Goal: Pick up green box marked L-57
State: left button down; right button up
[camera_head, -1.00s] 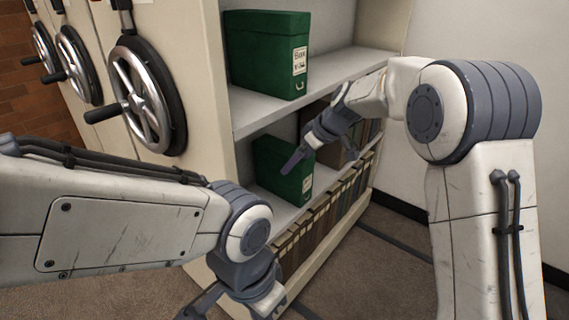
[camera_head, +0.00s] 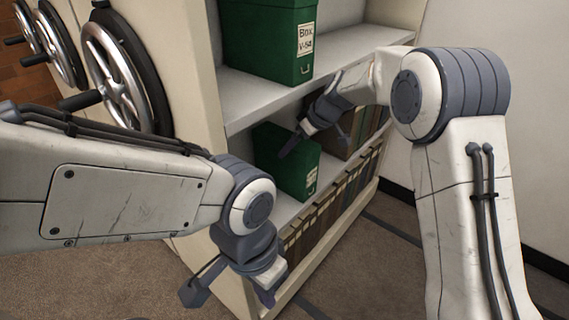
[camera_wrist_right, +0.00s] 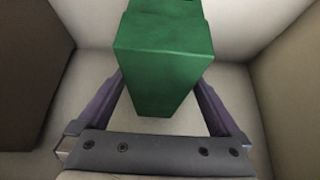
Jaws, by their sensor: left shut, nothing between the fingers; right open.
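A dark green box (camera_head: 285,158) stands on the lower shelf; its pale front label is too small to read. My right gripper (camera_head: 312,138) is at this box, partly in front of it. In the right wrist view the green box (camera_wrist_right: 162,65) lies between the spread fingers of my right gripper (camera_wrist_right: 160,92), which is open. I cannot tell whether the fingers touch it. My left gripper (camera_head: 230,292) is shut and empty, low in front of the shelving.
The upper shelf board (camera_head: 335,60) is close above my right gripper. Brown files (camera_head: 348,140) stand right of the lower box, and a row of binders (camera_head: 320,215) fills the shelf below. Handwheels (camera_head: 118,75) stick out at left. The carpet (camera_head: 70,280) is clear.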

jog(key=b+x, duration=0.1)
jog(key=x, duration=0.3)
jog(key=shift+d+f, duration=0.1)
jog(key=shift+f, duration=0.2)
jog(key=shift+w+a+f, duration=0.15)
jog(key=shift+a+f, duration=0.05)
jog(key=shift+f, duration=0.1)
grip_shut()
jog(key=shift+r, duration=0.15)
